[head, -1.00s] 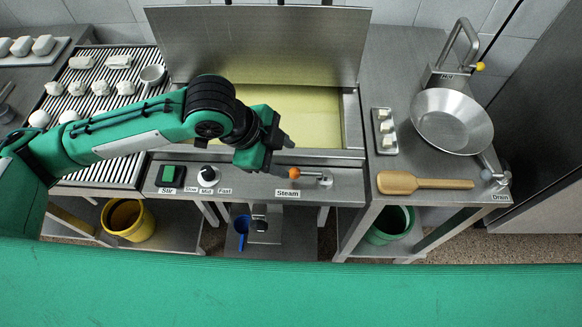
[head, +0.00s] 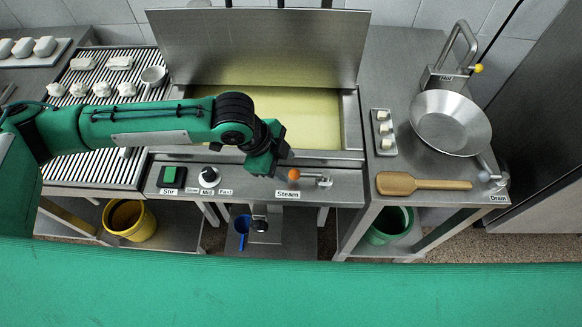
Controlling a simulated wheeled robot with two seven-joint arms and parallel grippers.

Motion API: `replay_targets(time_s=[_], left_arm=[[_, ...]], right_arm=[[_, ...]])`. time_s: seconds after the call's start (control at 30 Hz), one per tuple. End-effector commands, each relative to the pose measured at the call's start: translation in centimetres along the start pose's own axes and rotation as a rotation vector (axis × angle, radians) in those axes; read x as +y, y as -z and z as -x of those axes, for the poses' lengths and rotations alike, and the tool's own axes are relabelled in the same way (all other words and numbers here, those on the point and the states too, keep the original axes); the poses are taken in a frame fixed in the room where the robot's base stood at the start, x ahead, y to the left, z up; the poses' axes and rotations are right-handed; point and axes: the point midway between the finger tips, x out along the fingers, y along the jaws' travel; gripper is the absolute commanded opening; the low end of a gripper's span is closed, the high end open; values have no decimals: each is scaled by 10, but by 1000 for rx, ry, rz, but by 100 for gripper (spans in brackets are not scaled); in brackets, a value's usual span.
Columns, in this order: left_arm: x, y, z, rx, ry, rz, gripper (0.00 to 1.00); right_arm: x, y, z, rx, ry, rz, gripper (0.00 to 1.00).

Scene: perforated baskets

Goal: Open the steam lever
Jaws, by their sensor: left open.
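The steam lever (head: 311,177) is a short metal bar with an orange ball knob (head: 293,174) at its left end. It lies roughly level on the front panel, above the "Steam" label (head: 288,194). My left gripper (head: 286,154) is open, just above and slightly left of the orange knob. I see a small gap between them, and the gripper seems to hold nothing. Its fingers are dark and partly hidden by the wrist. My right gripper is out of view.
A green Stir button (head: 172,177) and a round speed knob (head: 209,177) sit left on the panel. A vat of yellow liquid (head: 315,120) with a raised lid (head: 258,45) stands behind. A wooden paddle (head: 397,184) and a metal pan (head: 450,122) are right.

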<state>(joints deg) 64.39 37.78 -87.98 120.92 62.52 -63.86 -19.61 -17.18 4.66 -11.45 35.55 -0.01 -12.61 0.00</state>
Motion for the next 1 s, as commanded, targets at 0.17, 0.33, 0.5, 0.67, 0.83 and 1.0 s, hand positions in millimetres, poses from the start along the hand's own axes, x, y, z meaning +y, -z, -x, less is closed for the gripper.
replay_targets(time_s=[0.17, 0.33, 0.5, 0.67, 0.83, 1.0], left_arm=[[0, 1, -28, 0, -1, 1, 48], [0, 0, -42, 0, 0, 0, 48], [0, 0, -45, 0, 1, 0, 48], [0, 0, -45, 0, 1, 0, 46], [0, 0, -45, 0, 1, 0, 13], [0, 0, -45, 0, 1, 0, 0]], right_arm=[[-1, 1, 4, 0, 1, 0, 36], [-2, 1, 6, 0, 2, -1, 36], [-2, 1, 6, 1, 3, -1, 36], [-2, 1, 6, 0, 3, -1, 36], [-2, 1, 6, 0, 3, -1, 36], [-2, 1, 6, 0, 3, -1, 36]])
